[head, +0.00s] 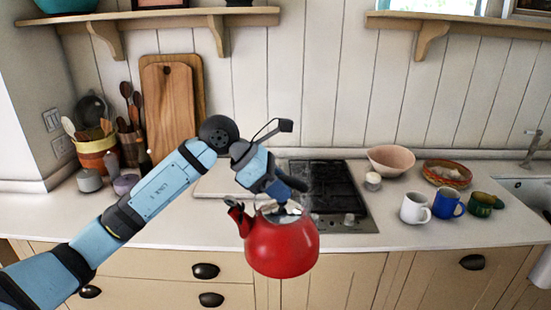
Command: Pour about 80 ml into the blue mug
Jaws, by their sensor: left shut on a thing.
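A red kettle (282,246) hangs in front of the counter's front edge, roughly upright, its spout toward the left. My left gripper (283,203) is above it and shut on the kettle at its top; the fingertips are partly hidden. The blue mug (448,203) stands upright on the counter at the right, well apart from the kettle. The inside of the mug cannot be made out. My right gripper does not show.
A white mug (414,209) stands just left of the blue mug, and a green cup (481,205) just right. Behind are a pink bowl (391,160) and a basket (447,174). A black hob (325,185) lies behind the kettle. The counter front between hob and mugs is clear.

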